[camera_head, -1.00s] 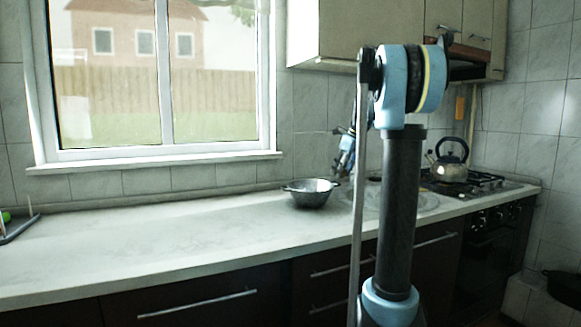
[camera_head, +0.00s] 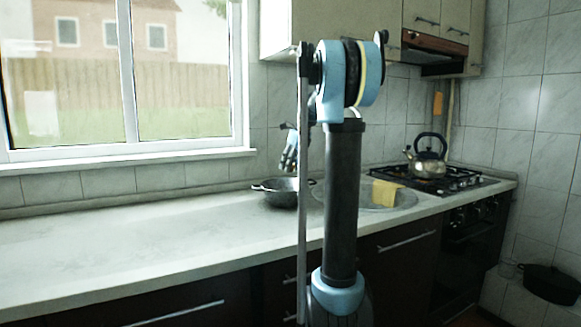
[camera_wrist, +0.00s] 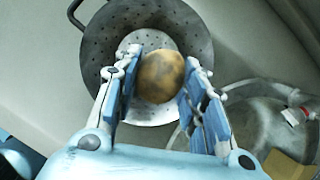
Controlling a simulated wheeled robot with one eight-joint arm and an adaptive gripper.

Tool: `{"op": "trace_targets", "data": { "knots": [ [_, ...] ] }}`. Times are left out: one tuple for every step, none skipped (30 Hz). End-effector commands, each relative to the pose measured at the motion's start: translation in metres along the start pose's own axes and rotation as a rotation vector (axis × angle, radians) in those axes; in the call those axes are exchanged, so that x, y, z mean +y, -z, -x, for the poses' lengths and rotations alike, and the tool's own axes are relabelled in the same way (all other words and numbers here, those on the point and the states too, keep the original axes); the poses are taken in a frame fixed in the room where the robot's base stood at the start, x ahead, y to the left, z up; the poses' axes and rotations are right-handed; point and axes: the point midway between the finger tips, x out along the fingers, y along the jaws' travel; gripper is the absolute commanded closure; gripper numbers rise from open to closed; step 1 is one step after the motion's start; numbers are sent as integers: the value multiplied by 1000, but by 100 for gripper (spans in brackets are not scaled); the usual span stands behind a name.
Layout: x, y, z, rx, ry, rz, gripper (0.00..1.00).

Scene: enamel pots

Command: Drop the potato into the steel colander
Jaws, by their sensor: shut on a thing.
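The potato (camera_wrist: 160,77) is brown and rounded, and shows in the wrist view between the two blue-padded fingers of my gripper (camera_wrist: 158,85). My gripper is shut on it. The steel colander (camera_wrist: 98,45) is a grey perforated bowl directly behind the potato in the wrist view, so the potato is over its opening. In the head view the colander (camera_head: 277,196) stands on the counter, partly hidden by my arm. My gripper (camera_head: 288,160) shows there just above it, and the potato cannot be made out.
The counter (camera_head: 120,235) is clear to the left of the colander. A round sink (camera_head: 402,200) with a yellow cloth (camera_head: 386,193) lies to the right. A kettle (camera_head: 428,160) stands on the gas hob (camera_head: 465,181). A dark pot (camera_head: 552,283) is low at the right.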

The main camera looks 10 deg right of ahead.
Motion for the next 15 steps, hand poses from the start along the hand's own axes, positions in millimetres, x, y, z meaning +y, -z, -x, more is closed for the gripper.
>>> {"op": "trace_targets", "data": {
  "knots": [
    [0,1,-2,0,0,0,86],
    [0,1,-4,0,0,0,86],
    [0,2,-6,0,0,0,86],
    [0,3,-8,0,0,0,86],
    [0,4,-11,0,0,0,86],
    [0,6,-15,0,0,0,86],
    [0,7,-18,0,0,0,86],
    [0,8,-21,0,0,0,86],
    [0,10,-25,0,0,0,86],
    [0,11,-28,0,0,0,86],
    [0,12,-31,0,0,0,86],
    [0,14,-34,0,0,0,86],
    [0,15,-37,0,0,0,86],
    [0,16,-40,0,0,0,86],
    [0,17,-43,0,0,0,86]
  ]
}}
